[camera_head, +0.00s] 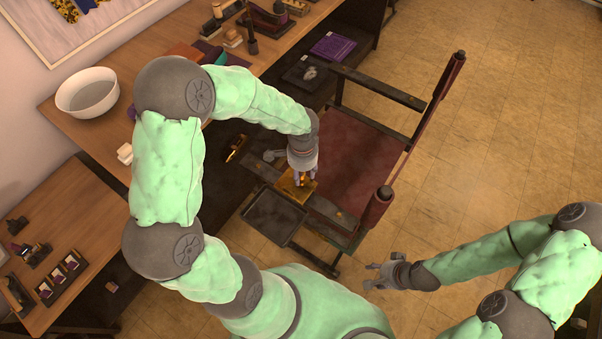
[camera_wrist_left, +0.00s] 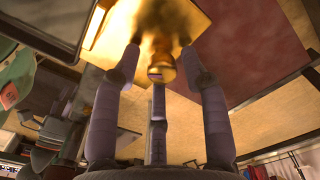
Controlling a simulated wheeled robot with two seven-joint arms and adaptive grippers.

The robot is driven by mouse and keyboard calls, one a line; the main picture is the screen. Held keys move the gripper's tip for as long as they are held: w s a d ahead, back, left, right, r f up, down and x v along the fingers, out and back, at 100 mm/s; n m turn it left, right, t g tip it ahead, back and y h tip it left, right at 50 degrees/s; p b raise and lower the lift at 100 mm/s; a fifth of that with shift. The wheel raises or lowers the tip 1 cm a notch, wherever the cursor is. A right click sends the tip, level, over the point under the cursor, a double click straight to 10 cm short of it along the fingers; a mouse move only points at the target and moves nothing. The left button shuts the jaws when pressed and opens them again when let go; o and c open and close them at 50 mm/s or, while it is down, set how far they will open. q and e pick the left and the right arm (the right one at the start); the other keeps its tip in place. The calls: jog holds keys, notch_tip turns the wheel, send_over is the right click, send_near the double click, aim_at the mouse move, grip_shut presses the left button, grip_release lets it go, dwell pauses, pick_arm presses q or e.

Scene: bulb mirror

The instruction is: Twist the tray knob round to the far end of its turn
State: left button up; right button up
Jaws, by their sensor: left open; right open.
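A gold knob (camera_wrist_left: 161,68) on a gold plate (camera_wrist_left: 112,22) shows in the left wrist view. In the head view the gold plate (camera_head: 289,190) sits on the dark chair's arm, beside a dark square tray (camera_head: 273,216). My left gripper (camera_head: 304,180) is open right at the plate. In the left wrist view its fingers (camera_wrist_left: 158,70) stand around the knob, one on each side and one in front; whether they touch it I cannot tell. The knob is mostly hidden by the fingers in the head view. My right gripper (camera_head: 372,275) is open and empty, over the floor.
The chair has a dark red seat (camera_head: 365,150) and dark frame bars. A wooden desk (camera_head: 130,88) behind carries a white bowl (camera_head: 88,92) and small items. A lower table (camera_head: 72,225) with small cases stands at left. Floor at right is clear.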

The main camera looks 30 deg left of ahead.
pick_arm(q)
jog(key=shift+n+b, duration=0.45)
jog(key=shift+n, duration=0.25)
jog(key=shift+a, duration=0.1)
jog(key=shift+w+n+b, duration=0.1)
jog(key=shift+n+b, duration=0.25)
jog(key=shift+n, duration=0.35)
jog(key=shift+c, duration=0.3)
grip_shut()
jog(key=shift+m+p, duration=0.35)
jog(key=shift+m, duration=0.15)
